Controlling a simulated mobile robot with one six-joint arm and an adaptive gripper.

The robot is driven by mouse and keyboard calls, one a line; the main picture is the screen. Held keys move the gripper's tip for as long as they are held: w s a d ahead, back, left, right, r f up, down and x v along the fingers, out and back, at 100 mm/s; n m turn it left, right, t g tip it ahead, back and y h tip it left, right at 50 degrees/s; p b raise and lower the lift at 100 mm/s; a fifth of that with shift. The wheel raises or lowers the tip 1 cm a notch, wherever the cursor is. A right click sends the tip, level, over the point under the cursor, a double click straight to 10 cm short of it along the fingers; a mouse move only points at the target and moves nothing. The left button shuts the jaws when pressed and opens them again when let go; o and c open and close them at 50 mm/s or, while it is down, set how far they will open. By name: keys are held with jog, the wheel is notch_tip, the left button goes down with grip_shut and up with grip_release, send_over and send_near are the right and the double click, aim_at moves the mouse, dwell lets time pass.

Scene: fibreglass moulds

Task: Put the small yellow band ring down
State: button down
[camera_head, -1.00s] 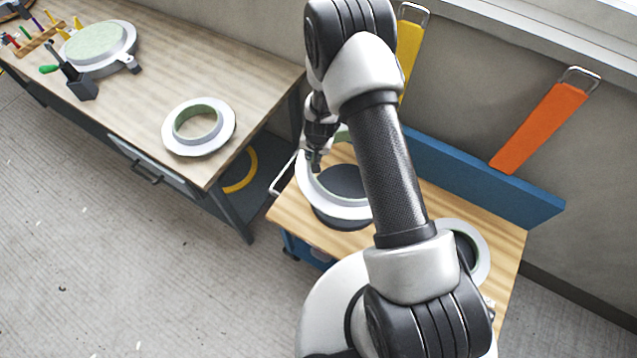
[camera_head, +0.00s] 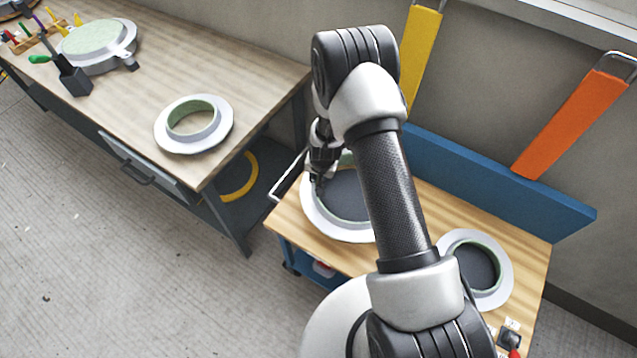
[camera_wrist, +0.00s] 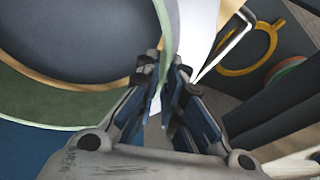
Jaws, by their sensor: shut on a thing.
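My gripper (camera_head: 318,184) is shut on the wall of a white-flanged ring with a pale green collar (camera_head: 338,233). The ring lies flat on or just above the wooden top of the blue trolley (camera_head: 285,218); I cannot tell if it touches. A dark grey round area (camera_head: 346,196) shows inside it. My arm hides its right part. In the wrist view the fingers (camera_wrist: 163,78) pinch the collar (camera_wrist: 60,108) from both sides. I cannot make out a yellow band on the held ring.
Another white-and-green ring (camera_head: 502,285) lies on the trolley's right, near a small dark holder (camera_head: 508,338). A third ring (camera_head: 223,132) lies on the workbench (camera_head: 250,80). A yellow hoop (camera_head: 243,182) is on its lower shelf. A blue panel (camera_head: 480,180) stands along the trolley's back.

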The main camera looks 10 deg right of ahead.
jog(key=x, duration=0.1)
jog(key=b+x, duration=0.1)
jog(key=shift+s+f, duration=0.2)
jog(key=shift+f, duration=0.2)
jog(key=shift+r, duration=0.15)
jog(key=c, duration=1.7)
grip_release()
jog(key=shift+s, duration=0.1)
